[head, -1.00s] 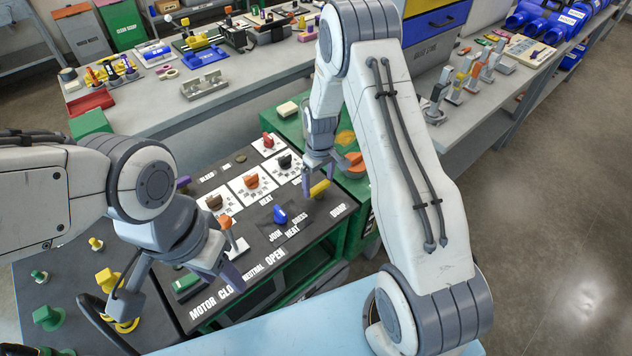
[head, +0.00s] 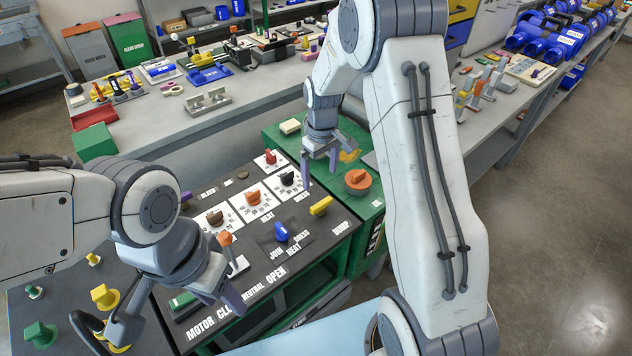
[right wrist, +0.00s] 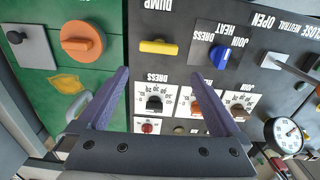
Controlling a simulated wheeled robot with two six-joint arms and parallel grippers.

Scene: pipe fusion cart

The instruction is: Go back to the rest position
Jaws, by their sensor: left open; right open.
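My left gripper (head: 222,290) is open at the front left of the black control panel (head: 310,256), close to the orange-knobbed lever (head: 225,239). I cannot tell whether they touch. My right gripper (head: 321,160) is open and empty above the panel's back right edge, and its fingers (right wrist: 170,95) spread wide in the right wrist view. The yellow handle (head: 321,206) by DUMP and the blue knob (head: 281,232) by JOIN HEAT and DRESS sit clear of the right fingers. Black (head: 288,178), orange (head: 253,197) and brown (head: 215,217) dials sit on white plates.
A green box top with an orange knob (head: 358,180) adjoins the panel on the right. A gauge (right wrist: 286,134) stands by the panel. A grey bench (head: 190,110) with tools runs behind. A pale blue surface (head: 300,335) lies in front. Open floor (head: 540,220) is at the right.

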